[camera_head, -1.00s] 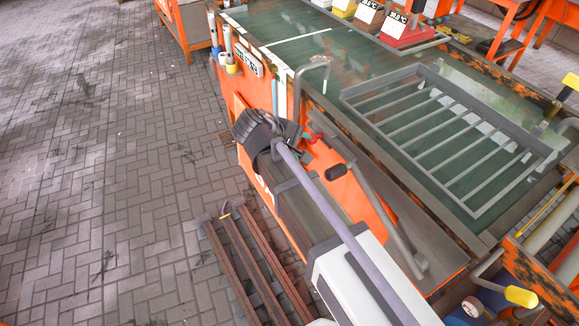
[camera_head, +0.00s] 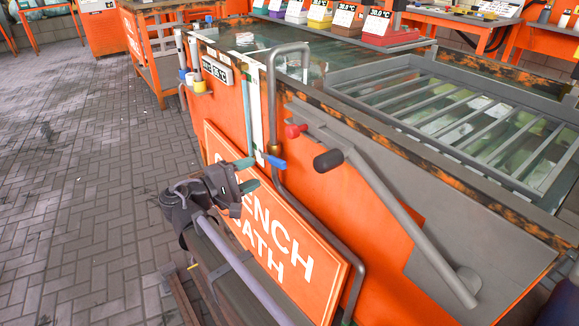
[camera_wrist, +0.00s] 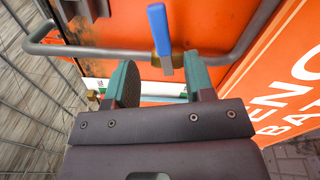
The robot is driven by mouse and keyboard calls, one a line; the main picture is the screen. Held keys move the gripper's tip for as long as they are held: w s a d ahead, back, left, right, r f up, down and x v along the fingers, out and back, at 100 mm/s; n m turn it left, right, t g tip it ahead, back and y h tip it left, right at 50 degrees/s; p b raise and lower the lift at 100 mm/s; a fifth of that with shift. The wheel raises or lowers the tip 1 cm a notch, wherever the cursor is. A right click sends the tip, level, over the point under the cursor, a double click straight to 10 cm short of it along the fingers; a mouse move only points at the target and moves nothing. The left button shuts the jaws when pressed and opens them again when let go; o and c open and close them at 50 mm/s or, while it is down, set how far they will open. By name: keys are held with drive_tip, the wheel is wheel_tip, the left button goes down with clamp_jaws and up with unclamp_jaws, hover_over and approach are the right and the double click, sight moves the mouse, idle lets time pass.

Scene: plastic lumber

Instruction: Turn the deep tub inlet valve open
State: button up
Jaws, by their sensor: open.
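The valve has a blue lever handle (camera_head: 275,161) on a brass body. It sits on the grey pipe running down the front of the orange tub (camera_head: 300,190). In the wrist view my gripper (camera_wrist: 158,75) is open, with nothing held between the fingers.
A red knob (camera_head: 295,130) and a black-ended grey lever (camera_head: 328,160) are right of the valve. An orange sign (camera_head: 270,235) lies close below my gripper. The bent pipe (camera_head: 305,90) rises above the rim. Paved floor (camera_head: 90,180) at left is mostly clear.

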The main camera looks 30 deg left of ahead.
sight(274, 163)
drive_tip(key=x, duration=0.9)
drive_tip(key=shift+w+d, duration=0.25)
drive_tip(key=shift+w, duration=0.1)
clamp_jaws()
